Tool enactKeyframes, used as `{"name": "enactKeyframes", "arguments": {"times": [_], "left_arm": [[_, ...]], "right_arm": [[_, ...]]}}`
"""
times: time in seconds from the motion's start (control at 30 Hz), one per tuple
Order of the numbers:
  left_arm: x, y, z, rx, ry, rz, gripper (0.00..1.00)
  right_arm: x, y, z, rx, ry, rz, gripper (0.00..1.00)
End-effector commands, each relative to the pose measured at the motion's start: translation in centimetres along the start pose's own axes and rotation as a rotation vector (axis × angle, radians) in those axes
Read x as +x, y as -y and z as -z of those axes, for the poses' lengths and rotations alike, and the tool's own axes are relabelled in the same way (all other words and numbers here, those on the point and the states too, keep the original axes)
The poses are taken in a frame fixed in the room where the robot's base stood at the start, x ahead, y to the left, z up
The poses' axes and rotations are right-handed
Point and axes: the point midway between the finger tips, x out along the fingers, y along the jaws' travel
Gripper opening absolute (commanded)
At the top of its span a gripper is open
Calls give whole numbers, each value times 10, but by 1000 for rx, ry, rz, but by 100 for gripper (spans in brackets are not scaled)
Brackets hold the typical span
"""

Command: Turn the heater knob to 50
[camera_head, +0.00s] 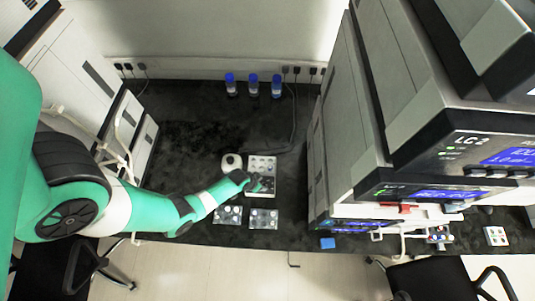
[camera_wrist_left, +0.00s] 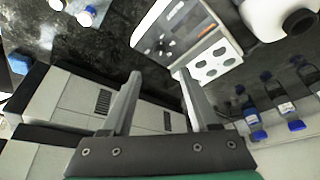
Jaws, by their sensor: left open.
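The heater (camera_head: 262,162) is a small white box on the dark bench, with round holes in its back part. In the left wrist view the heater (camera_wrist_left: 215,64) shows its white holed block and a grey front panel with small dark marks. I cannot tell clearly which of these is the knob. My left gripper (camera_head: 262,185) is over the front part of the heater and partly hides it. In the left wrist view my left gripper (camera_wrist_left: 160,75) has its two fingers apart with nothing between them. My right gripper is not in view.
A white round bottle (camera_head: 231,163) stands close left of the heater. Two small trays (camera_head: 228,215) (camera_head: 263,219) lie in front. Several blue-capped bottles (camera_head: 253,85) stand at the back. Tall instrument stacks (camera_head: 345,130) rise on the right, and a white instrument (camera_head: 95,75) stands left.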

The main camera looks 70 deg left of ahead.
Motion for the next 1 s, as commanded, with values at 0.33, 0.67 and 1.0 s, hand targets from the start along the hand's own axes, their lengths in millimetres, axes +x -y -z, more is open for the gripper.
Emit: {"name": "enactKeyframes", "arguments": {"times": [0.33, 0.67, 1.0], "left_arm": [[83, 0, -2, 0, -2, 0, 61], [98, 0, 1, 0, -2, 0, 61], [97, 0, 1, 0, -1, 0, 25]], "right_arm": [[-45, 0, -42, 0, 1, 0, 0], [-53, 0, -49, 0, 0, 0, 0], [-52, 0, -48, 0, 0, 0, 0]]}}
